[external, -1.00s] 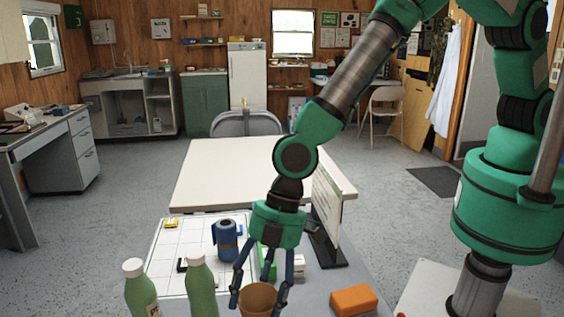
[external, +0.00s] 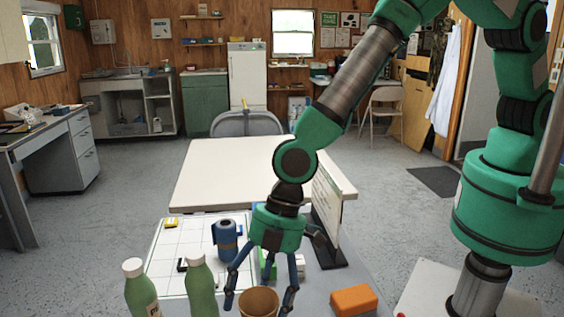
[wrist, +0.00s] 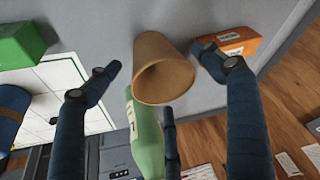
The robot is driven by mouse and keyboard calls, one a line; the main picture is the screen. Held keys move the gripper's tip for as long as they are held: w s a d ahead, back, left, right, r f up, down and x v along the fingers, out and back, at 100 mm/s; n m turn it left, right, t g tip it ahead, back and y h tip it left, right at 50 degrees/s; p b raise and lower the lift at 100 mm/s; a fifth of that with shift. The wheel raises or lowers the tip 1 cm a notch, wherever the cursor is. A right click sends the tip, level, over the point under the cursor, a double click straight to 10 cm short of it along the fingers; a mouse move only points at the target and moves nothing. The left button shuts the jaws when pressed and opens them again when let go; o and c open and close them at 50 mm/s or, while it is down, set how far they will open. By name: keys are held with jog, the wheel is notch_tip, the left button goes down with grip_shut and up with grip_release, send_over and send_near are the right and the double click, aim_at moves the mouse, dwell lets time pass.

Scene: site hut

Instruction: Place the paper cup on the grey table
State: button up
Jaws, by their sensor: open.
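The brown paper cup (external: 258,303) appears to stand upright on the grey table (external: 316,296), at the near edge of the external view. In the wrist view the paper cup (wrist: 163,72) has its open mouth toward the camera, with the grey tabletop (wrist: 95,22) behind it. My gripper (external: 259,292) is open above and around the cup. Its fingers are spread, with visible gaps on the left and right of the cup in the wrist view. The cup's base is cut off in the external view.
Green bottles (external: 201,285) stand left of the cup, and an orange box (external: 354,300) lies to its right. Behind are a white gridded board (external: 167,255), a blue mug-like item (external: 226,241) and an upright sign (external: 327,215). A white table (external: 240,170) stands beyond.

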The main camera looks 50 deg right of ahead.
jog(key=shift+r, duration=0.15)
jog(key=shift+r, duration=0.3)
jog(key=p+v, duration=0.2)
jog(key=v, duration=0.9)
jog(key=shift+d, duration=0.15)
jog(key=shift+r, duration=0.1)
jog(key=shift+w, duration=0.1)
dwell(0.4)
